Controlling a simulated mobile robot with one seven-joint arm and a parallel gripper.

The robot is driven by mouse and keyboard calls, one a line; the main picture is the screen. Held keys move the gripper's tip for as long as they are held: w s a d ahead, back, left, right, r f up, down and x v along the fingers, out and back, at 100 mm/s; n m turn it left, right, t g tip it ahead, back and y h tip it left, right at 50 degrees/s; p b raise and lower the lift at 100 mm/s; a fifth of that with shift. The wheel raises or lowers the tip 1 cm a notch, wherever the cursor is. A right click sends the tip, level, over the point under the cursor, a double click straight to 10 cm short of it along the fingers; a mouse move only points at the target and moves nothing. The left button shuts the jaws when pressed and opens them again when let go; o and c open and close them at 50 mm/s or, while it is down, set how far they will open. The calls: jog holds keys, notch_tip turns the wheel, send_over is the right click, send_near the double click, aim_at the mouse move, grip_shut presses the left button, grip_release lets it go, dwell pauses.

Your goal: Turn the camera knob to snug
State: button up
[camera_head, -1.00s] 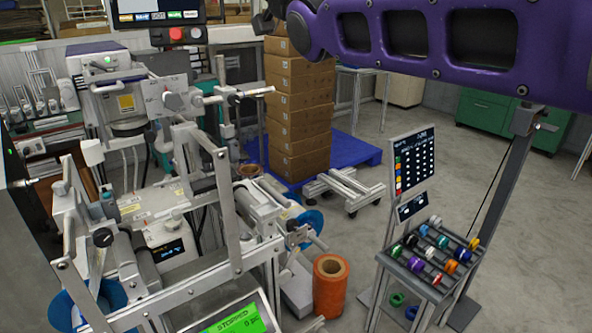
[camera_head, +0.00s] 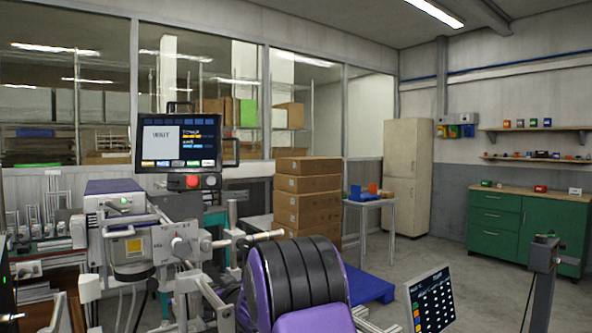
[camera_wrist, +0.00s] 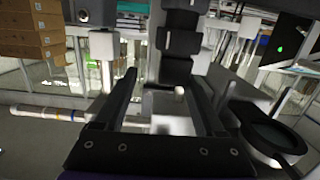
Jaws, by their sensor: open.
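My gripper (camera_wrist: 158,75) is open in the wrist view, its two dark fingers spread apart with nothing held between them. A small pale round knob end (camera_wrist: 180,92) shows between the fingers, in front of a light grey block, and looks apart from both; I cannot tell whether it is the camera knob. In the head view a grey bracket plate with a knob (camera_head: 183,249) sits on the machine below the screen, next to a horizontal rod (camera_head: 250,238). My purple arm fills the lower middle there, and my fingers are not visible in that view.
The machine's screen (camera_head: 178,143) reads WAIT, with a red button (camera_head: 192,181) below it. Stacked cartons (camera_head: 307,190) stand behind my arm, by a blue pallet (camera_head: 368,286). A dark chart board (camera_head: 432,303) stands at the lower right. Open floor lies farther right.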

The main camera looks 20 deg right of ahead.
aim_at(207, 247)
jog(key=shift+n+t, duration=0.4)
jog(key=shift+t, duration=0.3)
jog(key=r, duration=0.3)
jog(key=s+a+r, duration=0.1)
jog(key=r, duration=0.3)
jog(key=s+r, duration=0.1)
jog(key=r, duration=0.3)
jog(key=shift+a, duration=0.35)
jog(key=shift+d, duration=0.15)
jog(key=shift+w+f, duration=0.2)
jog(key=shift+f, duration=0.1)
jog(key=shift+s, duration=0.1)
jog(key=c, duration=0.4)
grip_shut()
